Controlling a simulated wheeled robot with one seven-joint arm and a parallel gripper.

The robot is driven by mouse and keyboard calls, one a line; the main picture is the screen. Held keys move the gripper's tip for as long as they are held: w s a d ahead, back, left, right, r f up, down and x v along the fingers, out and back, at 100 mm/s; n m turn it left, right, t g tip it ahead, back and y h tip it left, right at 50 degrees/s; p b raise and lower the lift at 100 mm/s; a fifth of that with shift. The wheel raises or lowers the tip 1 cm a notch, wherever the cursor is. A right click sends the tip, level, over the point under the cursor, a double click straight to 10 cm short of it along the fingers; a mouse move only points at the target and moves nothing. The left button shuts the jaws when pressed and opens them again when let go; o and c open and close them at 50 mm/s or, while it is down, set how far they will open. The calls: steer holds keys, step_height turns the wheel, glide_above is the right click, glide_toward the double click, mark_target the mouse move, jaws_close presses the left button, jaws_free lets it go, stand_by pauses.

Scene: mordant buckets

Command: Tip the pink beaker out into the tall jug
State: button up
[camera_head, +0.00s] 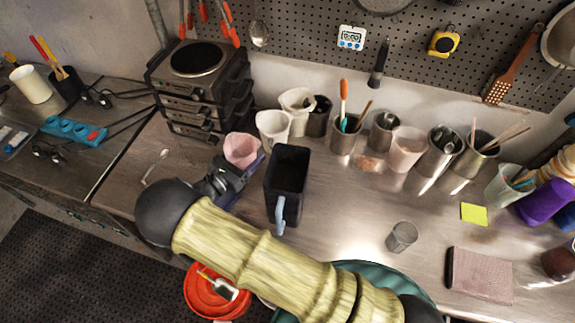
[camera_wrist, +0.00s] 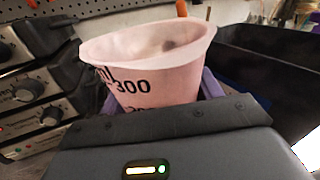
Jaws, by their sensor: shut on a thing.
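The pink beaker (camera_head: 241,149) is in my gripper (camera_head: 243,172), beside the upper left of the tall jug. In the wrist view the beaker (camera_wrist: 155,70) stands close to upright with a slight tilt, black graduation marks facing me, and purple finger pads show at its sides. A small dark patch shows inside it; I cannot tell what it is. The tall jug (camera_head: 286,180) is black and rectangular with a light blue handle, and stands upright on the bench. Its dark wall (camera_wrist: 275,62) shows to the right of the beaker in the wrist view. The jug's contents are too dark to see.
A stack of black hotplate units (camera_head: 197,88) stands behind left. White jugs (camera_head: 273,128) and several tool-filled pots line the wall. A small grey cup (camera_head: 401,237) and a yellow note (camera_head: 474,213) lie to the right. A red bucket (camera_head: 214,300) is below the bench front.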

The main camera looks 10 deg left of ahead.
step_height(320, 180, up, 6)
steer(key=p, duration=0.3)
steer(key=shift+p, duration=0.35)
steer(key=shift+s+a, duration=0.1)
